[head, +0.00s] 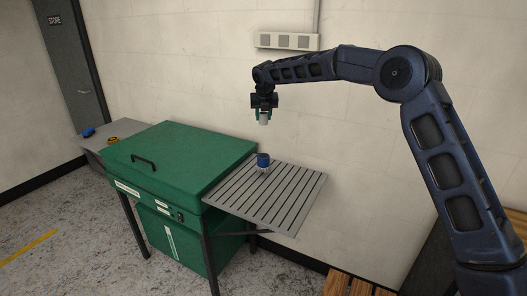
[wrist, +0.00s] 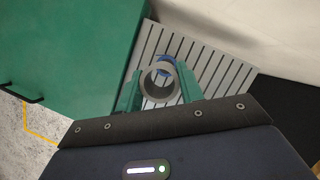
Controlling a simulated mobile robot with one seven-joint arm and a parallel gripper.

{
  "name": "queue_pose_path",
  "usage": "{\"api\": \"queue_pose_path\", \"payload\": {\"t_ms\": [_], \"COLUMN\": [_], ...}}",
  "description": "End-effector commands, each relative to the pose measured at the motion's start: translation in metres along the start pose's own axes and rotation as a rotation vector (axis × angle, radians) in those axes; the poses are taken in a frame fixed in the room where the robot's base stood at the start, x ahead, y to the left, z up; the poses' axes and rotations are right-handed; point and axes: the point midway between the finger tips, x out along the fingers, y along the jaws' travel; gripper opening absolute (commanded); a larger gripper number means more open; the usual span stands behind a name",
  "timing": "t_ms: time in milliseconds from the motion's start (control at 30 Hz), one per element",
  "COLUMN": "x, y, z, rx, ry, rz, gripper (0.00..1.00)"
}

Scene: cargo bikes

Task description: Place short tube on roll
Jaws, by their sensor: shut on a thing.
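My gripper (head: 264,116) is shut on a short grey-white tube (head: 264,119) and holds it in the air above the slatted shelf. In the wrist view the tube (wrist: 158,84) shows its round open end between the two green fingers (wrist: 160,92). A blue roll (head: 263,159) stands upright on the slatted shelf below, with a paler part at its base. In the wrist view a blue edge of the roll (wrist: 166,62) shows just behind the tube, which hides most of it. The tube and the roll are apart.
The grey slatted shelf (head: 290,196) juts from a green lidded cabinet (head: 180,160) with a black handle. A grey side shelf (head: 98,134) at the left holds a blue item (head: 88,132) and a yellow-black item (head: 113,140). A wall box (head: 287,41) hangs behind my arm.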

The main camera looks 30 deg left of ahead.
Motion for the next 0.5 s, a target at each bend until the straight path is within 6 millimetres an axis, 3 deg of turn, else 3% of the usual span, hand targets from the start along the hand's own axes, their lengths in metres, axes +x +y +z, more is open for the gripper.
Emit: {"api": "queue_pose_path", "payload": {"t_ms": [300, 500], "x": [0.065, 0.098], "y": [0.0, 0.0], "z": [-0.028, -0.041], "rx": [0.0, 0.001], "ry": [0.002, 0.001], "rz": [-0.002, -0.001], "gripper": [0.09, 0.09]}}
